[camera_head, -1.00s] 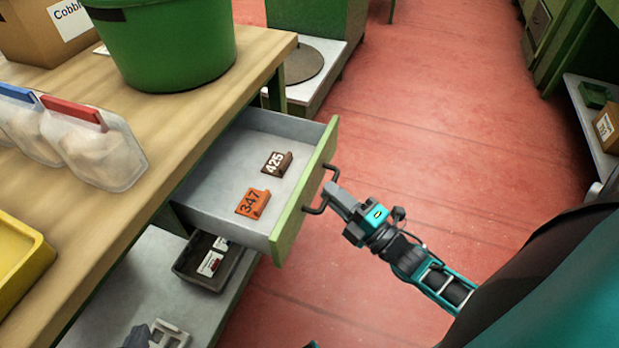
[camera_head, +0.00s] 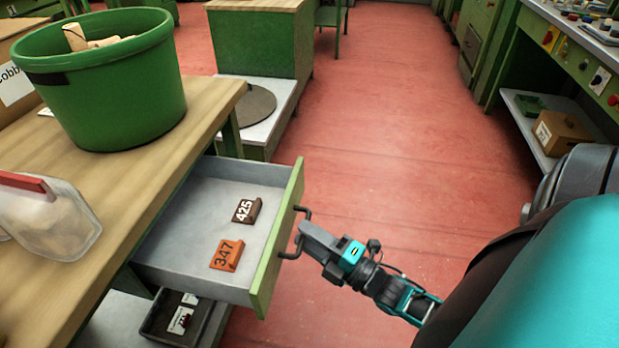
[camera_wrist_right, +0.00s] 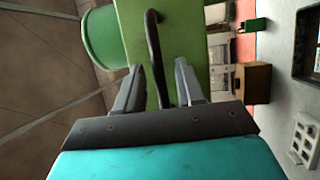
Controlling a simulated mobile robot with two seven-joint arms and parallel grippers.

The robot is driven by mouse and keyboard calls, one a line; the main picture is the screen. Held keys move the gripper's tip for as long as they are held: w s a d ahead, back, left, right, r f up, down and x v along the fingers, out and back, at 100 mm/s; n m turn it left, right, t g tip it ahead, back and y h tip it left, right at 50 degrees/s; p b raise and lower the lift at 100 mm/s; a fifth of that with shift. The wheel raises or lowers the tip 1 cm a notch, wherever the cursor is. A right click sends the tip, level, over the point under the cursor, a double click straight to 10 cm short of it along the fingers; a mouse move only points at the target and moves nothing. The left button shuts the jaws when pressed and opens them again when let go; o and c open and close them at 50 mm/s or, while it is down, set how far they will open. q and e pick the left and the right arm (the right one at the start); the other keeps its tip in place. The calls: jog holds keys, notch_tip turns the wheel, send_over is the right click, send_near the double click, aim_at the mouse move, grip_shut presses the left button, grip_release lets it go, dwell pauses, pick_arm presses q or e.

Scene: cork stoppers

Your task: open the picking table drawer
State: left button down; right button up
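The picking table (camera_head: 95,205) has a wooden top and stands at the left in the head view. Its grey drawer (camera_head: 180,235) with a green front (camera_head: 278,240) is pulled well out and its inside shows. It holds a brown tag marked 425 (camera_head: 246,210) and an orange tag marked 347 (camera_head: 227,255). My right gripper (camera_head: 304,232) is at the dark bar handle (camera_head: 288,254). In the right wrist view the handle (camera_wrist_right: 154,45) stands between the two spread fingers (camera_wrist_right: 160,85), with gaps seen at its sides. My left gripper is not in view.
A green bucket of corks (camera_head: 115,90) and a clear bag with a red clip (camera_head: 45,215) stand on the tabletop. A dark bin (camera_head: 185,322) sits below the drawer. The red floor (camera_head: 400,100) right of the drawer is clear. A shelf with a cardboard box (camera_head: 562,132) stands far right.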

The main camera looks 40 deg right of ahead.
jog(key=v, duration=1.3)
jog(key=shift+r, duration=0.1)
jog(key=shift+s, duration=0.1)
